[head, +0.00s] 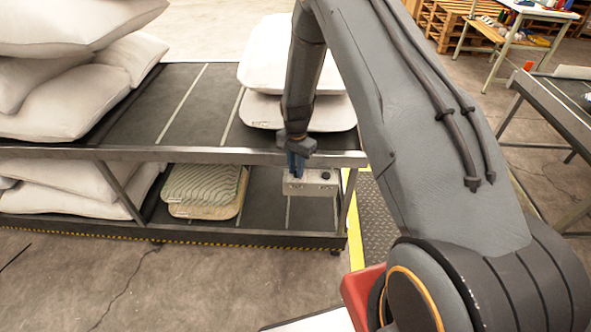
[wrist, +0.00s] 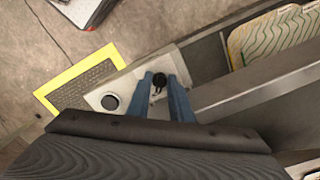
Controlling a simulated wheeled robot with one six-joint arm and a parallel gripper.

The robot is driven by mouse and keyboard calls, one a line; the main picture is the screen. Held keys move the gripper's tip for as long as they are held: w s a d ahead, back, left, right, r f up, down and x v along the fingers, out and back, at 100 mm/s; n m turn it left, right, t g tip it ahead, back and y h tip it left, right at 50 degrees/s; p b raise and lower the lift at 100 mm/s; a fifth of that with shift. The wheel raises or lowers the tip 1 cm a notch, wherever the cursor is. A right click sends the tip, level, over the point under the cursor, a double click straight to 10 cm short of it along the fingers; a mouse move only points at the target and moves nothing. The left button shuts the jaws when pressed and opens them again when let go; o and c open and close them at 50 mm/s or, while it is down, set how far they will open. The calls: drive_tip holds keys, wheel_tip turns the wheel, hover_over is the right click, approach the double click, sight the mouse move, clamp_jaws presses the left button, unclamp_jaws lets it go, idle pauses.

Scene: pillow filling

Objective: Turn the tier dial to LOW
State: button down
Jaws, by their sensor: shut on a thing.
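A pale metal control box (head: 311,188) is mounted at the right end of the two-level rack, just below its upper front rail. It also shows in the wrist view (wrist: 128,85). My gripper (head: 296,172) reaches down to this box. In the wrist view its blue fingers (wrist: 159,80) are shut on a small black dial (wrist: 158,86), one finger on each side. A round dark knob or button (wrist: 109,102) sits on the same box, apart from the fingers. In the head view the fingers hide the dial. No dial markings are readable.
The rack's upper rail (head: 200,151) runs close to my gripper. White pillows (head: 65,85) are stacked at the left and on the upper shelf (head: 190,105). Wavy-patterned pads (head: 203,185) lie on the lower shelf. A yellow-edged floor mat (wrist: 82,83) lies beside the rack.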

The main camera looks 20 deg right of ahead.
drive_tip(key=n+b, duration=0.2)
drive_tip(key=n, duration=0.2)
drive_tip(key=shift+d+f, duration=0.1)
drive_tip(key=n+b, duration=0.1)
drive_tip(key=n, duration=0.2)
drive_tip(key=shift+n+b, duration=0.3)
drive_tip(key=shift+n, duration=0.1)
drive_tip(key=n+b, duration=0.1)
drive_tip(key=n, duration=0.3)
drive_tip(key=shift+d, duration=0.15)
drive_tip(key=shift+n+b, duration=0.5)
drive_tip(key=shift+n, duration=1.1)
drive_tip(key=shift+d, duration=0.1)
drive_tip(key=c, duration=1.6)
unclamp_jaws()
drive_tip(key=shift+r, duration=0.2)
drive_tip(key=shift+r+b, duration=0.9)
drive_tip(key=shift+r, duration=2.9)
